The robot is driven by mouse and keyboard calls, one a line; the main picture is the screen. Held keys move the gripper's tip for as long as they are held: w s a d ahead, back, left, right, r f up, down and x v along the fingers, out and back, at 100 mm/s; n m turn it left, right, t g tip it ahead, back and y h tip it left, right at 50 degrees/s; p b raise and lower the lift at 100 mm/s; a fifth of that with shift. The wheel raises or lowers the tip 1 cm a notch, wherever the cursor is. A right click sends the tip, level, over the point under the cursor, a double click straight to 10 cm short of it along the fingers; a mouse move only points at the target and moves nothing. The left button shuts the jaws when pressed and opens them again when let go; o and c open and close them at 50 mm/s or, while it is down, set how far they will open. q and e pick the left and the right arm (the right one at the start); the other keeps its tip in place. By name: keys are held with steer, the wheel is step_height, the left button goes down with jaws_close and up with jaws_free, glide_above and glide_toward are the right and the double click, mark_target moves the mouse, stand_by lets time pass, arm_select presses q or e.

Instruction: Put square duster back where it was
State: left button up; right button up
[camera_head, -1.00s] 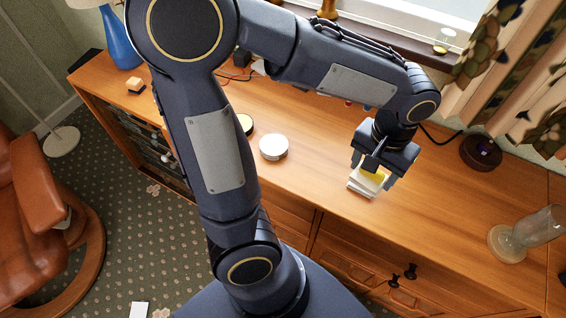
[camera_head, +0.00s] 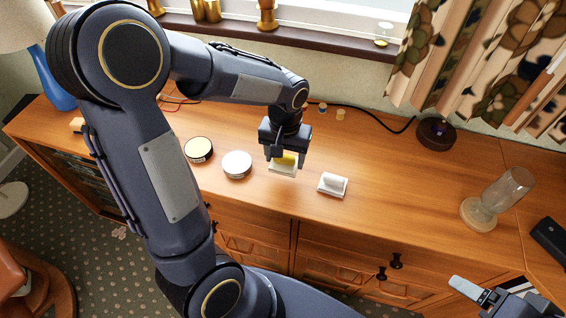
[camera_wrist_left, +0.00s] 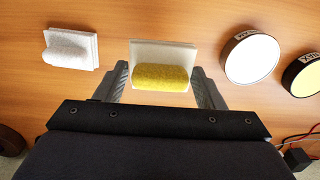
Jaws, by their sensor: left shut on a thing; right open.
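A square duster (camera_head: 283,170) with a white square base and a yellow roll-shaped top is between the fingers of my left gripper (camera_head: 286,158). The left wrist view shows this duster (camera_wrist_left: 161,78) with a finger on each side, and the gripper is shut on it. I cannot tell whether its base touches the cabinet top. A second, all-white duster (camera_head: 332,184) lies on the wood to the right; it also shows in the left wrist view (camera_wrist_left: 71,49). My right gripper (camera_head: 490,296) is at the lower right, partly cut off, open and away from the dusters.
A white-topped tin (camera_head: 237,164) and a yellow-topped tin (camera_head: 198,149) stand left of the held duster. A glass vase (camera_head: 497,199) and a dark round device (camera_head: 436,134) stand to the right. The wooden cabinet top (camera_head: 390,190) is clear between the white duster and vase.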

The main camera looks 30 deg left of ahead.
mark_target(283, 164)
arm_select(q)
steer(key=shift+w+a+f, duration=0.3)
steer(key=shift+w+f, duration=0.1)
steer(key=shift+f, duration=0.25)
steer(key=shift+w+a+f, duration=0.15)
steer(key=shift+f, duration=0.85)
steer(key=shift+w+a+f, duration=0.1)
steer(key=shift+w+f, duration=0.05)
steer(key=shift+f, duration=0.8)
steer(key=shift+f+b, duration=0.1)
steer(key=shift+b, duration=0.25)
steer(key=shift+f, duration=0.15)
steer(key=o, duration=1)
